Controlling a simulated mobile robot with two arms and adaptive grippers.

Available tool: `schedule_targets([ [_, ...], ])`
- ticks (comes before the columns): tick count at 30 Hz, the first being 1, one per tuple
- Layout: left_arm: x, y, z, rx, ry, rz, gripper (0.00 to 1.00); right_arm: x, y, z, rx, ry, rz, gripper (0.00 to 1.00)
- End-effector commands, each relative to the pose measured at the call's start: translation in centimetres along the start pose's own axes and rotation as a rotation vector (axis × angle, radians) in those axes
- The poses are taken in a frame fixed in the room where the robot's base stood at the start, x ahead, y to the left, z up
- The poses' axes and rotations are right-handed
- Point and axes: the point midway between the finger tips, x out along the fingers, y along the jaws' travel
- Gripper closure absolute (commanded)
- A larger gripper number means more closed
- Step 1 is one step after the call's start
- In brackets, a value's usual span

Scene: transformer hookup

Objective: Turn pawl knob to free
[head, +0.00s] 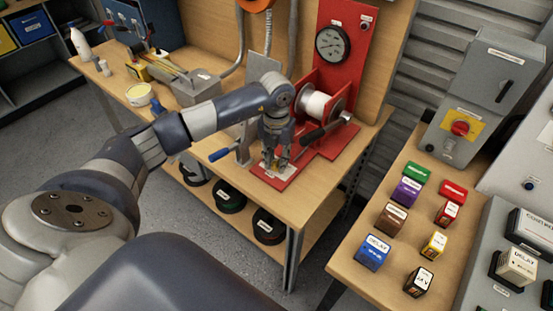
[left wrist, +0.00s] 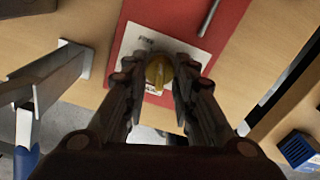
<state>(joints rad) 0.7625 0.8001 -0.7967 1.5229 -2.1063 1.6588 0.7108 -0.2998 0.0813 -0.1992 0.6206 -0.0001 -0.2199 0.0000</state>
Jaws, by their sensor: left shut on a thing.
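The brass-yellow pawl knob (left wrist: 159,72) stands on a white labelled plate (left wrist: 146,44) on the red base (left wrist: 215,20) in the left wrist view. My left gripper (left wrist: 158,88) points down with its fingers on both sides of the knob, shut on it. In the head view the left gripper (head: 275,164) is down at the front of the red base (head: 262,178), and its fingers mostly hide the knob. The label's small text cannot be read. The right gripper is not in view.
Behind the gripper stand a white spool (head: 316,104), a black crank handle (head: 325,132) and a dial gauge (head: 333,44) on a red panel. A grey bracket with a blue-handled lever (head: 219,154) is close on the left. Coloured blocks lie on the right-hand table (head: 345,270).

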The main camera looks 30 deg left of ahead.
Motion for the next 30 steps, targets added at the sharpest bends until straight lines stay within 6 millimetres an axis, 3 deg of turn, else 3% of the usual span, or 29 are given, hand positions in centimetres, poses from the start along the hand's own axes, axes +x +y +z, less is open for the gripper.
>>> schedule_targets([
  [15,-0.02,0.03,0.02,-0.39,-0.001,0.0,0.99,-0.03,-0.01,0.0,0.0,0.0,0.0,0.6],
  [30,-0.02,0.04,0.03,-0.497,-0.001,0.0,0.99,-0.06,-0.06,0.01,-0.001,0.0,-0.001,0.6],
])
